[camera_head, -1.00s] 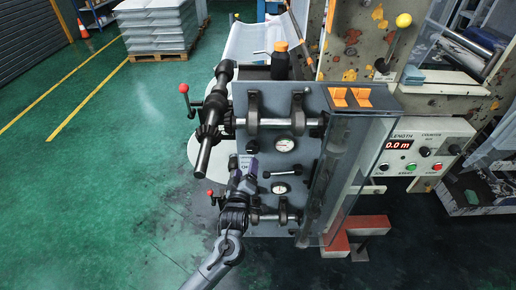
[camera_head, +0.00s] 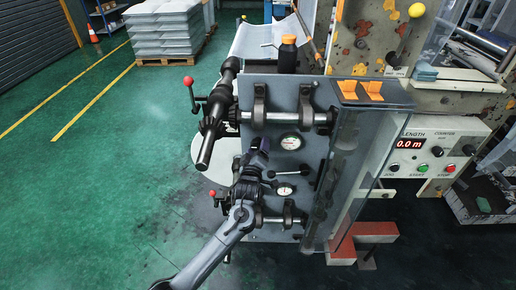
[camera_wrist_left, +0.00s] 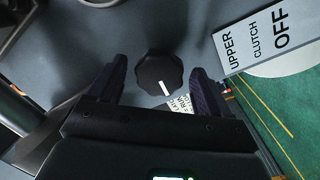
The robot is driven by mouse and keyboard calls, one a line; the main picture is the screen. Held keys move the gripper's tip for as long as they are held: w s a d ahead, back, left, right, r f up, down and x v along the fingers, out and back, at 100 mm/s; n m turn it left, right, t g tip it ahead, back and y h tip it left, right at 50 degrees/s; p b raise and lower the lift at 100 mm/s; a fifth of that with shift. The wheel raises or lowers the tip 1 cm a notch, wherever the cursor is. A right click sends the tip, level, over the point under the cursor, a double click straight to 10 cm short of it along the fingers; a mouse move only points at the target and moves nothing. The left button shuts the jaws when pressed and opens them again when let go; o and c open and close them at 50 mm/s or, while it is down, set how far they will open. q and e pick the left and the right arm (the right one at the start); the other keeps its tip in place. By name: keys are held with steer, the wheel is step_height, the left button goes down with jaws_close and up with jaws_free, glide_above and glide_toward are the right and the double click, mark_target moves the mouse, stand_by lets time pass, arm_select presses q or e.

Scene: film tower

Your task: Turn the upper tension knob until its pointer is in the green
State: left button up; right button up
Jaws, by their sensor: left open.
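The upper tension knob (camera_wrist_left: 158,72) is a black lobed knob with a white pointer line, seen in the left wrist view on the grey panel. My left gripper (camera_wrist_left: 157,80) is open, with one dark finger on each side of the knob. I see gaps beside the knob and cannot tell whether either finger touches it. No green mark shows around the knob. My right gripper is out of view.
An "UPPER CLUTCH OFF" label (camera_wrist_left: 271,42) is beside the knob. A lower gauge (camera_head: 284,189) is below.

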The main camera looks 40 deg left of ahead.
arm_select(q)
steer(key=shift+x, duration=0.85)
